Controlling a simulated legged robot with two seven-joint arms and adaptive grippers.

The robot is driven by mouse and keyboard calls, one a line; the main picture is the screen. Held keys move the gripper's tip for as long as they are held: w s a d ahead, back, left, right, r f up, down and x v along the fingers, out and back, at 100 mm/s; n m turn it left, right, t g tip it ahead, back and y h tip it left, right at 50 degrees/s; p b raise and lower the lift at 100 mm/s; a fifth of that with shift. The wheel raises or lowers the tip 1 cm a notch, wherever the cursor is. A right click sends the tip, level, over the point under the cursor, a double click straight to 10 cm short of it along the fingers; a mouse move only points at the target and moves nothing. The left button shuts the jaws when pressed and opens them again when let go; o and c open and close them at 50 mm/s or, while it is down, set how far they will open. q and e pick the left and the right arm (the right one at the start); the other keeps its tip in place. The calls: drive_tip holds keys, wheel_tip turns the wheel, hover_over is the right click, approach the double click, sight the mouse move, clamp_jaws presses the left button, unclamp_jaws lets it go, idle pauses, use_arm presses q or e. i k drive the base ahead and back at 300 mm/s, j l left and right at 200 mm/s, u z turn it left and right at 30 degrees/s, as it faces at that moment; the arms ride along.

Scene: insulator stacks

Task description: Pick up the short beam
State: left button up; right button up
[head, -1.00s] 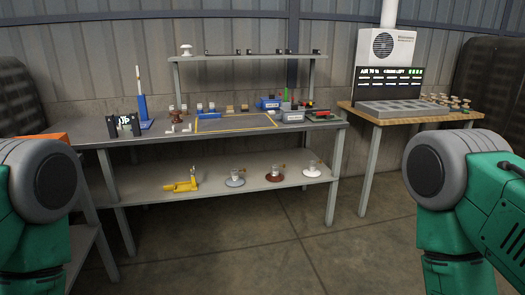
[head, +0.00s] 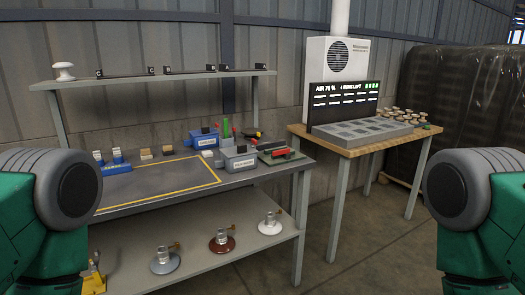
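I cannot tell the short beam for sure among the small parts on the grey workbench (head: 235,183). Several small black brackets stand along its raised shelf (head: 160,77), with a white insulator (head: 65,71) at the left end. Neither gripper is in view; only green and grey parts of my arms show at the left and right edges.
A yellow-outlined mat (head: 150,190) on the bench is bare. Three insulators on discs, including a brown one (head: 222,240), stand on the lower shelf. A wooden table (head: 350,148) at right holds a grey compartment tray (head: 345,137) and a display (head: 345,101). Floor between is clear.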

sight(264, 145)
drive_tip(key=i+l+u, duration=0.15)
drive_tip(key=u, duration=0.3)
drive_tip(key=i+l+u, duration=0.15)
drive_tip(key=u, duration=0.25)
drive_tip(key=i+l+u, duration=0.1)
drive_tip(key=l+u, duration=0.35)
drive_tip(key=i+l+u, duration=0.1)
drive_tip(key=u, duration=0.3)
drive_tip(key=l+u, duration=0.15)
drive_tip(key=l, duration=0.7)
drive_tip(key=l+u, duration=0.1)
drive_tip(key=l, duration=0.75)
drive_tip(key=l+u, duration=0.15)
drive_tip(key=l, duration=0.65)
drive_tip(key=k+l+u, duration=0.1)
drive_tip(key=l, duration=0.75)
